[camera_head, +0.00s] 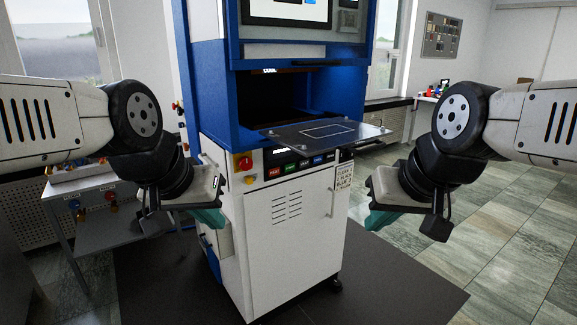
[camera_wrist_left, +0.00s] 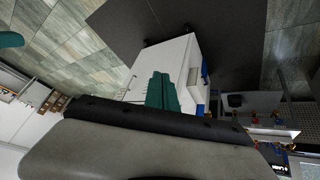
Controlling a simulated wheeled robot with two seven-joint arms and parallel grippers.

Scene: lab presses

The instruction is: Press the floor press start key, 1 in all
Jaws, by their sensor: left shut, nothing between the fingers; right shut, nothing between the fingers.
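The floor press (camera_head: 290,230) is a blue and white cabinet in the middle of the head view; its white lower body also shows in the left wrist view (camera_wrist_left: 185,60). A row of small coloured keys (camera_head: 302,164) runs along its front below the jutting plate; their labels are too small to read, so I cannot tell which is the start key. My left gripper (camera_head: 212,217), with teal fingers, is shut and empty in front of the press's left side. My right gripper (camera_head: 374,220) is shut and empty to the right of the press. Both appear apart from the keys.
A flat metal plate (camera_head: 327,132) juts out above the keys. A red knob (camera_head: 245,163) on a yellow base sits left of them. A door handle (camera_head: 333,192) sticks out below. A grey side table (camera_head: 95,232) stands at left. The floor in front is clear.

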